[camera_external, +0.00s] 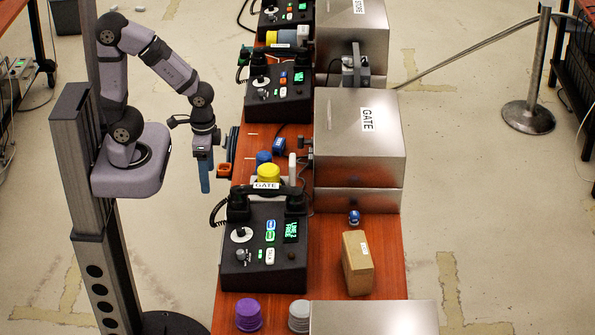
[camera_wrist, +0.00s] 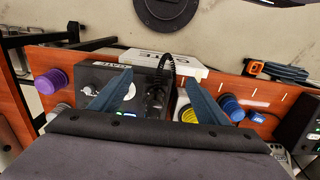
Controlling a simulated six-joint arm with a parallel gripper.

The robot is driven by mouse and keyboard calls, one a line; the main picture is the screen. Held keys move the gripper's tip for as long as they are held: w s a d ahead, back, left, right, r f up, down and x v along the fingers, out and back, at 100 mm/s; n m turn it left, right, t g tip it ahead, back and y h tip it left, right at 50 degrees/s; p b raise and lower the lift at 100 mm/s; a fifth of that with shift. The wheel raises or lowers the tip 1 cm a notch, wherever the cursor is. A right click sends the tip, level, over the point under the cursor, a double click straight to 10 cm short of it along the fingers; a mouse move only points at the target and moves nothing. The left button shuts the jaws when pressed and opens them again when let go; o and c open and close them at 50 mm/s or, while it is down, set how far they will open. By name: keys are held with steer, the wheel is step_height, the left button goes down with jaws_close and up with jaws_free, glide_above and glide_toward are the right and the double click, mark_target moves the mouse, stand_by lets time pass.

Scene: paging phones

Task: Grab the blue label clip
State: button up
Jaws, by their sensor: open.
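A small blue clip-like piece with a pale label (camera_external: 279,146) lies on the wooden bench behind the blue cap in the external view. It also seems to show in the wrist view as a blue labelled piece (camera_wrist: 258,117) at the right. Another small blue piece with a white mark (camera_external: 354,217) sits near the tan box; I cannot tell for certain which is the label clip. My gripper (camera_external: 204,180) hangs left of the bench, pointing down and apart from both pieces. In the wrist view its blue fingers (camera_wrist: 157,85) are spread and empty.
A black phone console (camera_external: 264,245) with a GATE handset stands nearest. Yellow (camera_external: 268,173), blue (camera_external: 264,157), purple (camera_external: 248,315) and grey (camera_external: 299,316) caps stand around it. Metal boxes (camera_external: 360,135) line the right side. An orange-and-black item (camera_external: 225,169) sits on the left bench edge.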

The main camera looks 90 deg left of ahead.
step_height(320, 180, up, 5)
steer(key=w+a+r+n+t+y+b, duration=0.1)
steer(key=w+a+n+t+y+b, duration=0.2)
steer(key=w+a, duration=0.85)
steer(key=w+a+r+n+t+y+b, duration=0.15)
steer(key=w+a+t+b, duration=0.4)
steer(key=w+a, duration=0.6)
steer(key=w+a+r+m+t+y+b, duration=0.1)
steer(key=a+r+t+b, duration=0.25)
steer(key=a, duration=0.55)
steer(key=w+a+r+m+t+b, duration=0.1)
steer(key=a+r+t+b, duration=0.3)
steer(key=a, duration=0.5)
steer(key=m+t+h+b, duration=0.1)
steer(key=m+h+b, duration=0.4)
steer(key=h+b, duration=0.4)
glide_above(252, 148)
step_height(252, 148, down, 10)
step_height(252, 148, down, 25)
steer(key=shift+a+f, duration=0.1)
steer(key=shift+r+x, duration=0.2)
steer(key=shift+x, duration=3.5)
steer(key=shift+a, duration=0.15)
steer(key=c, duration=1.1)
